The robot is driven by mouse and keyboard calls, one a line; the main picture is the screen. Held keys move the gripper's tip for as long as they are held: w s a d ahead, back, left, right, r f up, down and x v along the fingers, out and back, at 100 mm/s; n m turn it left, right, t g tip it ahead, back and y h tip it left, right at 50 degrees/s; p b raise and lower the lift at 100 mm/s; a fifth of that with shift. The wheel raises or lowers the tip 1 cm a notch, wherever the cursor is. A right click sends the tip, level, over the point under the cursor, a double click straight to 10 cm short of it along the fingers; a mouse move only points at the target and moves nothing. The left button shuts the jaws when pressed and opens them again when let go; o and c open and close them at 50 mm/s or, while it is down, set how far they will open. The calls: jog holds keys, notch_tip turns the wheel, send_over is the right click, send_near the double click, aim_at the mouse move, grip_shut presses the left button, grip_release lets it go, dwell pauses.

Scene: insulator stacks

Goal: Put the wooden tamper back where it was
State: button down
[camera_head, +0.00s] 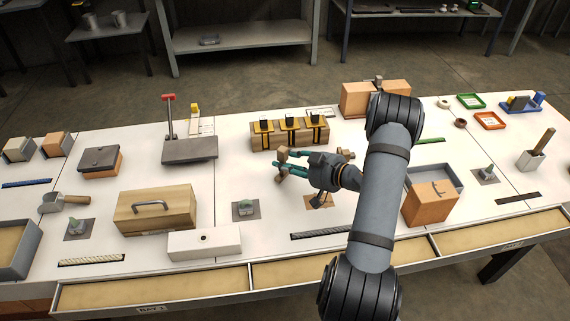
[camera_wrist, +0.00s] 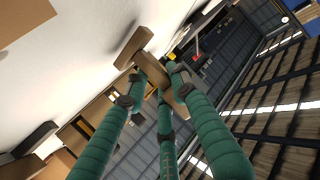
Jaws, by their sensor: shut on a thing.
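The wooden tamper (camera_wrist: 152,68) is brown and T-shaped, with a short crosspiece at one end of a straight shaft. My gripper (camera_wrist: 162,88) is shut on its shaft with teal fingers, and the crosspiece sticks out beyond the fingertips. In the head view my gripper (camera_head: 284,166) holds the tamper in the middle of the white table, between the wooden block with three yellow-and-black straps and a brown square patch (camera_head: 318,203). The tamper looks tilted and raised above the table. My fingers partly hide it in both views.
The strapped block (camera_head: 289,136) stands just behind my gripper. A wooden box with a handle (camera_head: 156,208) and a white block with a hole (camera_head: 204,243) are left. An orange-brown box (camera_head: 427,203) and grey tray (camera_head: 449,178) are right.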

jog(key=shift+f, duration=0.5)
jog(key=shift+f, duration=0.1)
jog(key=c, duration=1.4)
grip_release()
jog(key=shift+c, duration=0.2)
jog(key=v, duration=1.2)
